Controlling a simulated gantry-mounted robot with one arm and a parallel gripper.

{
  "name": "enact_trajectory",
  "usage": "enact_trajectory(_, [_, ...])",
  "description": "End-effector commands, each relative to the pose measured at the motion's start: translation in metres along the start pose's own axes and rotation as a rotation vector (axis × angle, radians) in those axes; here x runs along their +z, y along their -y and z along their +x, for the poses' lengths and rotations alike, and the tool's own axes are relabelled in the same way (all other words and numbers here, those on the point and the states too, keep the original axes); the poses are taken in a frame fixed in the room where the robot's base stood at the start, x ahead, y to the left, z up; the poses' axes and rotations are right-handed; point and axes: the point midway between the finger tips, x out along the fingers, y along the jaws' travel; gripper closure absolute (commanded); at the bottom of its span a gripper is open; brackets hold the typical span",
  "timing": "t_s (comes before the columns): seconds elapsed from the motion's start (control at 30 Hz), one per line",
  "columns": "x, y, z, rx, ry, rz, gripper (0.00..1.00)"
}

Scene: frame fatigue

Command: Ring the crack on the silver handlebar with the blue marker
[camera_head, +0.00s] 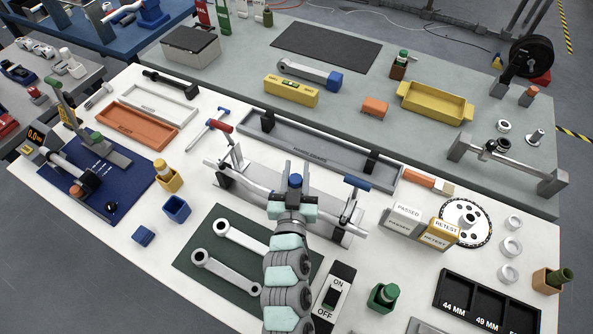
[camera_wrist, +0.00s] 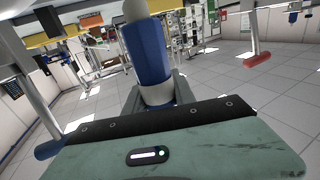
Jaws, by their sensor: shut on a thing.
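The silver handlebar (camera_head: 250,187) lies across a grey clamp stand (camera_head: 341,231) in the middle of the white table. One clamp lever has a red handle (camera_head: 221,126), the other a blue handle (camera_head: 357,182). My gripper (camera_head: 294,196) is over the handlebar's middle, shut on the blue marker (camera_head: 295,181). The marker also shows in the wrist view (camera_wrist: 150,55), its blue body upright in that picture between my jaws (camera_wrist: 160,95). I cannot see the crack. My gripper hides part of the bar, and I cannot tell whether the marker touches it.
A grey tray (camera_head: 290,140) lies behind the stand. A green mat with wrenches (camera_head: 228,271) is in front. White PASSED (camera_head: 403,218) and yellow RETEST (camera_head: 440,232) boxes stand right. An empty blue holder (camera_head: 176,209) and a blue cap-like block (camera_head: 143,235) are left.

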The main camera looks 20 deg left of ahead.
Motion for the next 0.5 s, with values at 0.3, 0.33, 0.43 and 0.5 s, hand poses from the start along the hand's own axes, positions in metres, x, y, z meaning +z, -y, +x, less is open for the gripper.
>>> enact_trajectory(0.3, [-0.031, 0.001, 0.0, -0.001, -0.006, -0.001, 1.0])
enact_trajectory(0.33, [-0.034, 0.001, 0.0, -0.001, -0.005, -0.001, 1.0])
enact_trajectory(0.43, [-0.041, 0.0, 0.0, -0.001, -0.005, 0.0, 1.0])
enact_trajectory(0.5, [-0.046, 0.0, 0.0, -0.001, -0.003, 0.001, 1.0])
